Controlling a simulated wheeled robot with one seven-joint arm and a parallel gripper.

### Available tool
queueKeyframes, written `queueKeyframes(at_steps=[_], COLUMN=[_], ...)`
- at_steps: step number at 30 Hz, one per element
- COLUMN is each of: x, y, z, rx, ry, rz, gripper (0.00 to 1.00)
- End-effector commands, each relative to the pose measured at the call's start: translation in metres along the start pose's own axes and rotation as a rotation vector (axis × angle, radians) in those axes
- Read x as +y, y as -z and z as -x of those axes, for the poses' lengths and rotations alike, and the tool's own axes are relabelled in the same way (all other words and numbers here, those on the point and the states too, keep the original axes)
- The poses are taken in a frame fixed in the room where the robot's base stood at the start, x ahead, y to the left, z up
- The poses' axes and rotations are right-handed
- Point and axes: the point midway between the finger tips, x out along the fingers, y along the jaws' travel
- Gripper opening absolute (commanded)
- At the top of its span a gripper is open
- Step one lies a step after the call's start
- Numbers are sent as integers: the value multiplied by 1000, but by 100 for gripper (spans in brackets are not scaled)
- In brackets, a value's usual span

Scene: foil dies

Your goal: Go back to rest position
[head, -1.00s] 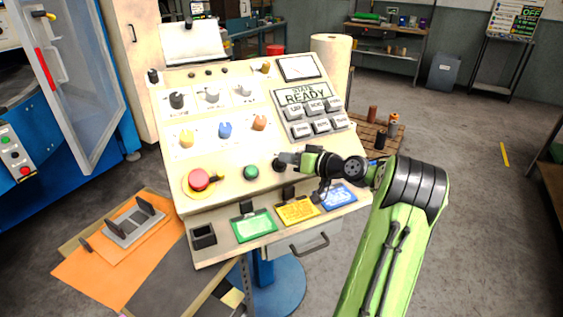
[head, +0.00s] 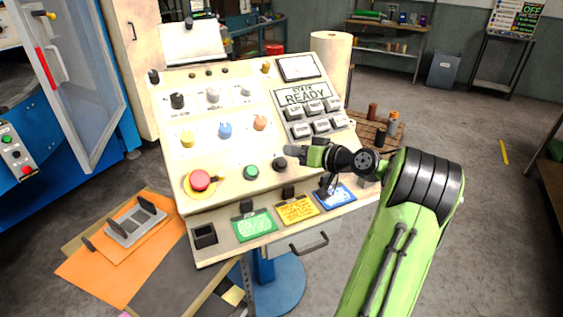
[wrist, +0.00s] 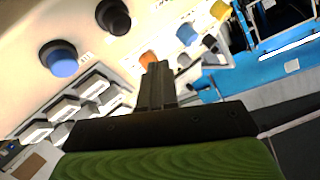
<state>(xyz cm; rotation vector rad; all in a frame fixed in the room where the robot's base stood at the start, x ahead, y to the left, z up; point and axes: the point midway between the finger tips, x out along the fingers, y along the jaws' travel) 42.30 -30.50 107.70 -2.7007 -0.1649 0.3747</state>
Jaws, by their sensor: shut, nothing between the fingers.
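My gripper (head: 299,153) is in front of the lower right part of the sloped control panel (head: 215,128), above the black button (head: 280,164) and below the grey keys. In the wrist view the fingers of my gripper (wrist: 158,72) are together with nothing between them. The panel's display reads READY (head: 303,94). The red emergency knob (head: 200,180) and the green button (head: 251,172) are to the left of my gripper. The fingertips look apart from the panel, but the exact gap is hard to tell.
Green, yellow and blue cards (head: 297,209) lie along the panel's lower ledge. A paper roll (head: 331,62) stands behind the panel. A blue machine with an open door (head: 65,85) is at the left. An orange sheet with a grey fixture (head: 128,228) lies lower left.

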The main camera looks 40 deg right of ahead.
Motion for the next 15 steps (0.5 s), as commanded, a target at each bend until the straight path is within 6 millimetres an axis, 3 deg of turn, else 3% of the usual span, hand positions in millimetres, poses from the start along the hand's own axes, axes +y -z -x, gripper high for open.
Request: queueKeyframes(at_steps=[11,13,15], x=[0,-7,-32], y=[0,0,-2], z=[0,-4,-14], rx=[0,-17,-80], ry=[0,3,9], rz=[0,7,31], gripper=[0,0,0])
